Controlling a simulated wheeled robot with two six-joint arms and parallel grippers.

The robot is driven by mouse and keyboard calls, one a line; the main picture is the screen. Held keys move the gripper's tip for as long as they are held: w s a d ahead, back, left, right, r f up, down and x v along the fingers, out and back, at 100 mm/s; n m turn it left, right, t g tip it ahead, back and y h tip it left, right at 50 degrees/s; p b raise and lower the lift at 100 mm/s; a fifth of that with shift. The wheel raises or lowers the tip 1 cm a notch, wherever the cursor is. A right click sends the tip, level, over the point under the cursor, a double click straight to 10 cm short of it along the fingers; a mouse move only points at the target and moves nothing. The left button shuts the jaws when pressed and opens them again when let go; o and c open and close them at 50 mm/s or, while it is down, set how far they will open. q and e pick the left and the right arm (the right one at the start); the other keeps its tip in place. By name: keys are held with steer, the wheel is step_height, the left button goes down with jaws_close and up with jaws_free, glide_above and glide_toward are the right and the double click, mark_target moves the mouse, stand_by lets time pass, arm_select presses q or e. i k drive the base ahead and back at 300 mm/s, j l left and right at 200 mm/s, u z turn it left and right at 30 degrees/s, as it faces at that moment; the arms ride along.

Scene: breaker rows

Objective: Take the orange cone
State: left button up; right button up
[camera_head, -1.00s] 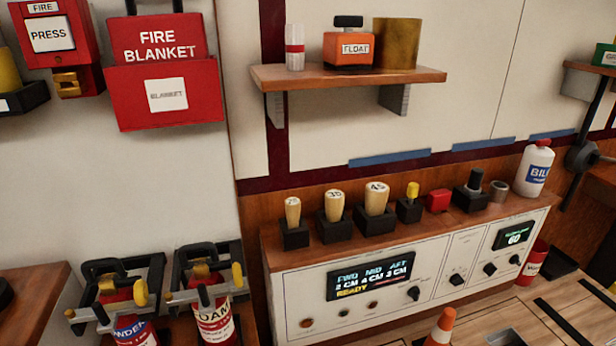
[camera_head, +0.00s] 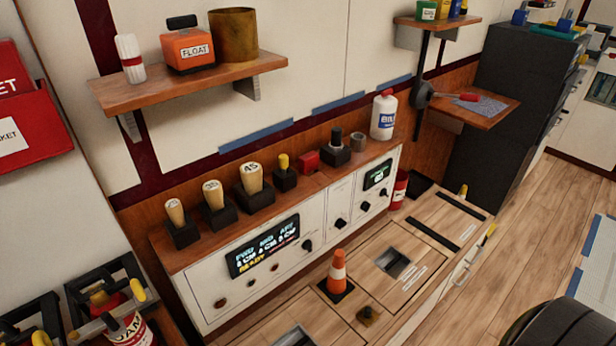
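The orange cone (camera_head: 337,272) has a white band and a dark square base. It stands upright on the wooden deck panel (camera_head: 440,232) in front of the white control console, at the lower middle of the head view. Neither of my grippers shows in the head view, and nothing is seen touching the cone.
The white console (camera_head: 220,282) stands behind the cone, with wooden plugs and a white bottle (camera_head: 384,115) on its ledge. Open wooden floor (camera_head: 520,215) lies to the right.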

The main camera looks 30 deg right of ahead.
mark_target(335, 286)
steer(key=z, duration=1.2)
